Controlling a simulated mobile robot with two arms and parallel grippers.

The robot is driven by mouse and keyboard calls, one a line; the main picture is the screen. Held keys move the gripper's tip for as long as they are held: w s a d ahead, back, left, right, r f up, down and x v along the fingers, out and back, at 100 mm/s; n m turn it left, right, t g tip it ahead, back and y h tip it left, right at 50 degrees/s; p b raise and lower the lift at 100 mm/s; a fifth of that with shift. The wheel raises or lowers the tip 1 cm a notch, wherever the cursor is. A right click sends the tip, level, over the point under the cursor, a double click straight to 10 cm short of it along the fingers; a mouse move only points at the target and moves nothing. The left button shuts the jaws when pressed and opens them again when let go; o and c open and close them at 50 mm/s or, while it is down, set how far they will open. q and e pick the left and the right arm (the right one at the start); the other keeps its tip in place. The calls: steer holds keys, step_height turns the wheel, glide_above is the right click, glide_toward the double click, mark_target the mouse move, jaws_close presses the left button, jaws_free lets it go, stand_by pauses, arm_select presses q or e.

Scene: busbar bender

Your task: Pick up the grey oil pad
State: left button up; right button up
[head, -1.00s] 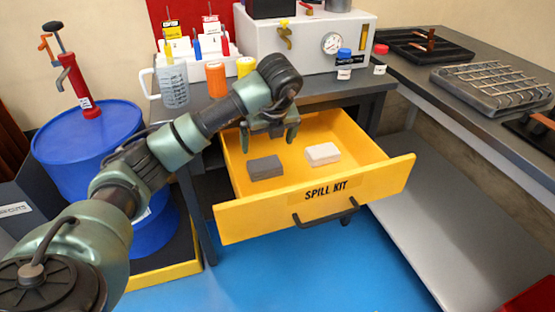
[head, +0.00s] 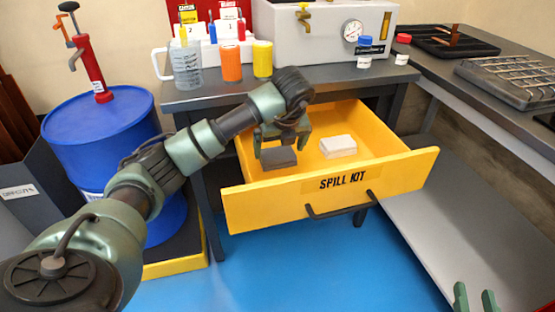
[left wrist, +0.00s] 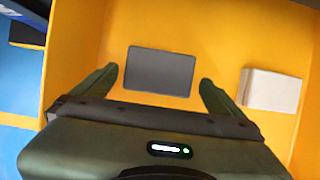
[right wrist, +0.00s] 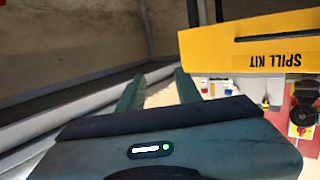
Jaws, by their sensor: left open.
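The grey oil pad (head: 278,157) lies flat in the open yellow spill kit drawer (head: 290,204), towards its left side. It also shows in the left wrist view (left wrist: 160,71), between and just beyond my open fingertips. My left gripper (head: 283,148) is open and empty above the pad, with its fingers pointing down to either side of it. A white pad (head: 338,146) lies in the drawer to the right of the grey one, and in the left wrist view (left wrist: 270,90). My right gripper (head: 475,300) shows at the bottom right, open and empty, away from the drawer.
The drawer's walls surround both pads, and its front carries a black handle (head: 343,205). The bench above holds a jug (head: 187,65), orange and yellow containers and small bottles. A blue drum (head: 103,135) with a red pump stands left. The blue floor in front is clear.

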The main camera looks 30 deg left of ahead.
mark_target(277, 152)
arm_select(q)
steer(key=b+x, duration=0.1)
steer(key=x, duration=0.3)
steer(key=shift+w+a+r, duration=0.1)
steer(key=shift+a, duration=0.05)
steer(key=c, duration=1.1)
steer(key=shift+o, duration=0.2)
arm_select(e)
steer(key=r+t, duration=0.1)
steer(key=r, duration=0.1)
steer(key=r+t, duration=0.1)
steer(key=r, duration=0.1)
steer(key=a+r+t+y, duration=0.1)
steer(key=shift+w+r, duration=0.25)
steer(key=shift+r, duration=0.15)
arm_select(q)
steer(key=shift+r, duration=0.1)
